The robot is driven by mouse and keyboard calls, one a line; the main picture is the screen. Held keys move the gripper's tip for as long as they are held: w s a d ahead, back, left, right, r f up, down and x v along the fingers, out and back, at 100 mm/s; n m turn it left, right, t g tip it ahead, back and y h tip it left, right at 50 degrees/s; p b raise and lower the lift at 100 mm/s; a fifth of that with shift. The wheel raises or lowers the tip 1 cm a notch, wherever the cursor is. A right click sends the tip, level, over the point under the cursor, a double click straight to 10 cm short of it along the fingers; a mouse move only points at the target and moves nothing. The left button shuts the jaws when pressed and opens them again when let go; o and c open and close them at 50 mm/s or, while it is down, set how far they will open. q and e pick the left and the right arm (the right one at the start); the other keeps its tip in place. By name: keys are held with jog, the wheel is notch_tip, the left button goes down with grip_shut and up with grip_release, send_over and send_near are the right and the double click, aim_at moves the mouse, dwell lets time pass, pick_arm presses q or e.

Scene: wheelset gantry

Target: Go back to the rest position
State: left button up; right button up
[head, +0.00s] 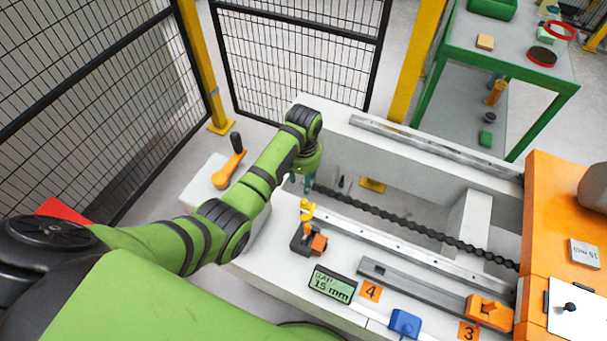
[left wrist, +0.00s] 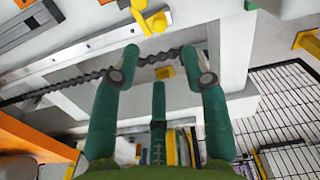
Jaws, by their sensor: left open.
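My left gripper (head: 312,184) hangs at the end of the green left arm, over the far left part of the white gantry bench (head: 250,262). A yellow knob (head: 306,209) on a dark clamp with an orange block (head: 318,244) stands just in front of the gripper; the yellow part also shows beyond the fingertips in the left wrist view (left wrist: 150,18). I cannot tell whether they touch. My right gripper is not in view.
A dark chain (head: 420,226) runs along the bench slot. A gap display (head: 332,285) reads 15 mm. Mesh fencing (head: 300,50) closes the back and left. An orange housing (head: 565,215) stands right.

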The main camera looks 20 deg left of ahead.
pick_arm(q)
jog(key=shift+r, duration=0.7)
